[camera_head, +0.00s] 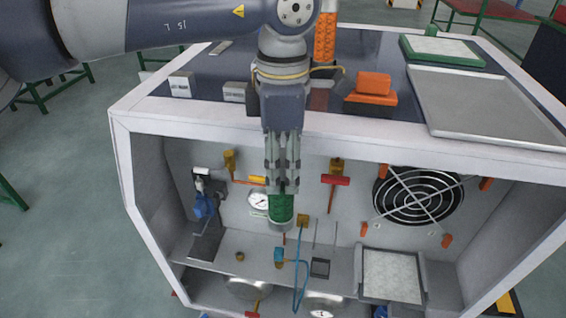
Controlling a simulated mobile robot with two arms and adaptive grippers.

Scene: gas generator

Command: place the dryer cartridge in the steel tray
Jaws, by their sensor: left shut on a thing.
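My left gripper (282,186) points straight down in front of the cabinet's open front. It is shut on the dryer cartridge (281,209), a green cylinder with a pale grey lower end, held upright. The gripper fingers hide the cartridge's upper part. The steel tray (485,103) is a flat, empty, shallow grey tray on the cabinet top at the right. The gripper and cartridge are to the left of this tray and lower, apart from it. My right gripper is not in view.
The white-framed cabinet (350,149) holds a round fan grille (418,195), a gauge (260,200), red-handled valves (336,180) and a blue hose (300,272). On top are an orange block (373,84) and a green-rimmed tray (443,50) behind the steel tray.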

